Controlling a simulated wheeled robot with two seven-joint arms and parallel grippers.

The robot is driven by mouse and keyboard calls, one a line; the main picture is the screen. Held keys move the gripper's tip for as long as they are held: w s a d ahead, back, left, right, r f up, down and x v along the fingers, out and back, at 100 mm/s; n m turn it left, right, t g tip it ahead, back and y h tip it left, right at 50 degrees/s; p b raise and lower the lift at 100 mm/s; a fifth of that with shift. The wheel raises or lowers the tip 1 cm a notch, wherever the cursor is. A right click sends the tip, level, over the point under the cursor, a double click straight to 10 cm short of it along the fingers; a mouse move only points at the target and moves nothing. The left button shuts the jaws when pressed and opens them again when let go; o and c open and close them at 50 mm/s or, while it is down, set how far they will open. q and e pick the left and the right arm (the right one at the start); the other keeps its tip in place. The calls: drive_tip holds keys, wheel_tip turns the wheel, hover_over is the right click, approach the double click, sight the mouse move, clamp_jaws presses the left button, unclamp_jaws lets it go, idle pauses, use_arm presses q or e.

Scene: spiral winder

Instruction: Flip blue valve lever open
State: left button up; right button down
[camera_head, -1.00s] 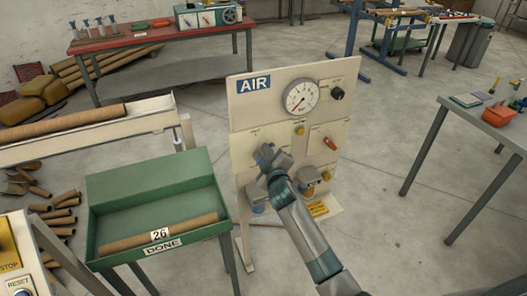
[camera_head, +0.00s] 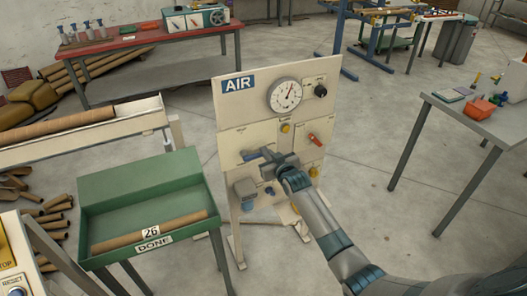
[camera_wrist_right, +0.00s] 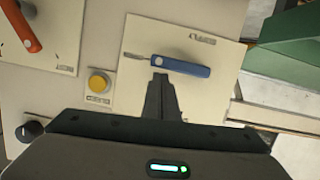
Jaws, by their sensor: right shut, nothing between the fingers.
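The blue valve lever (camera_head: 250,155) is on the upper left plate of the cream AIR panel (camera_head: 228,128). It lies roughly crosswise on its plate, and the gripper covers part of it in the head view. My right gripper (camera_head: 265,153) is shut and empty in front of the panel. In the wrist view its fingertips (camera_wrist_right: 160,78) are at the lever's edge near the pivot; I cannot tell whether they touch. My left gripper is not in view.
An orange lever (camera_head: 313,138), a yellow button (camera_head: 285,128), a black knob (camera_head: 320,90) and a gauge (camera_head: 285,96) are on the panel. A green DONE bin (camera_head: 140,180) stands left. Open floor lies right, before a grey table (camera_head: 470,115).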

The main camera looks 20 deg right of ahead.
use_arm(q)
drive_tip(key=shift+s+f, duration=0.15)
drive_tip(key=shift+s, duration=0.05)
use_arm(e)
drive_tip(key=shift+d+f, duration=0.1)
drive_tip(key=shift+f, duration=0.2)
idle(0.3)
